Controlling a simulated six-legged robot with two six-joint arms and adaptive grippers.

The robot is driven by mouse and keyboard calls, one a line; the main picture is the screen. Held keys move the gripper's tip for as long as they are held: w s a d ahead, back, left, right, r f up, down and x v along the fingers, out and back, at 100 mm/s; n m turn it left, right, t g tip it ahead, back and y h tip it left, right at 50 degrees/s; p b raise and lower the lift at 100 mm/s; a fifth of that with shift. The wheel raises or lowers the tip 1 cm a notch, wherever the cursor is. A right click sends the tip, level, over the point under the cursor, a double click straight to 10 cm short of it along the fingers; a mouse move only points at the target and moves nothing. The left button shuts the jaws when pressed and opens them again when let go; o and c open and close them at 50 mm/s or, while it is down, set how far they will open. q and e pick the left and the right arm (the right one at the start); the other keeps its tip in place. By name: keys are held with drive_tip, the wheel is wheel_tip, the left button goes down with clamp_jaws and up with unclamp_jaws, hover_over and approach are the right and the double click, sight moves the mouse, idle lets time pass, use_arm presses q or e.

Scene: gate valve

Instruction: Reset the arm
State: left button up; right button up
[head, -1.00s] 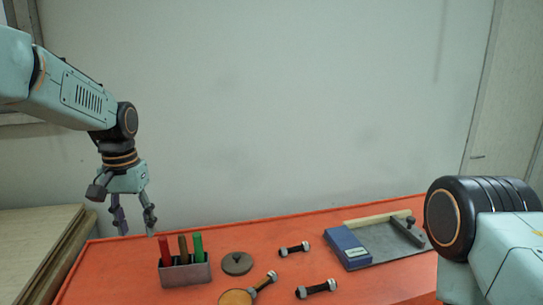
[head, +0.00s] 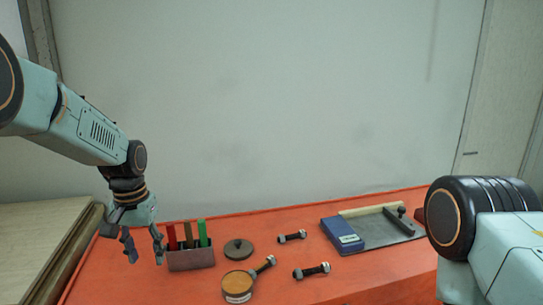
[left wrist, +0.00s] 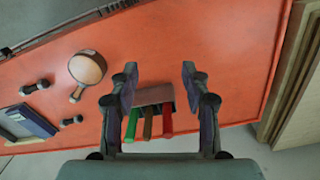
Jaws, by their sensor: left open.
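My left gripper (head: 144,248) hangs from the left arm, fingers pointing down, beside the left end of the grey holder (head: 191,261). The holder carries a red, a brown and a green stick. In the left wrist view the open fingers of my left gripper (left wrist: 158,97) spread on either side of the holder (left wrist: 153,95), with nothing held between them. My right arm (head: 490,235) shows at the right edge of the head view; its gripper is out of the picture.
The orange table (head: 200,290) bears a round dark disc (head: 238,249), a round wooden-faced tool with a handle (head: 238,284), two bolts (head: 292,237) (head: 312,271), and a grey board (head: 375,232) with a blue box (head: 341,235). Stacked boards (head: 40,245) stand at left.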

use_arm(q)
drive_tip(key=s+d+f, duration=0.2)
drive_tip(key=s+f, duration=0.5)
drive_tip(key=f, duration=0.4)
drive_tip(key=s+d+f, duration=0.1)
drive_tip(key=s+f, duration=0.7)
drive_tip(key=f, duration=0.2)
drive_tip(key=s+d+f, duration=0.1)
drive_tip(key=s+f, duration=0.1)
drive_tip(key=s, duration=1)
drive_tip(key=s+d+f, duration=0.1)
drive_tip(key=s+f, duration=0.1)
drive_tip(key=s, duration=1)
wheel_tip(320, 180, down, 23)
drive_tip(key=b, duration=2.2)
drive_tip(key=shift+w+a+n+b, duration=0.2)
drive_tip(key=shift+w+n+b, duration=0.1)
drive_tip(key=shift+w+b, duration=0.15)
use_arm(e)
wheel_tip(320, 180, down, 23)
drive_tip(key=shift+w+r, duration=0.15)
drive_tip(key=shift+w, duration=0.1)
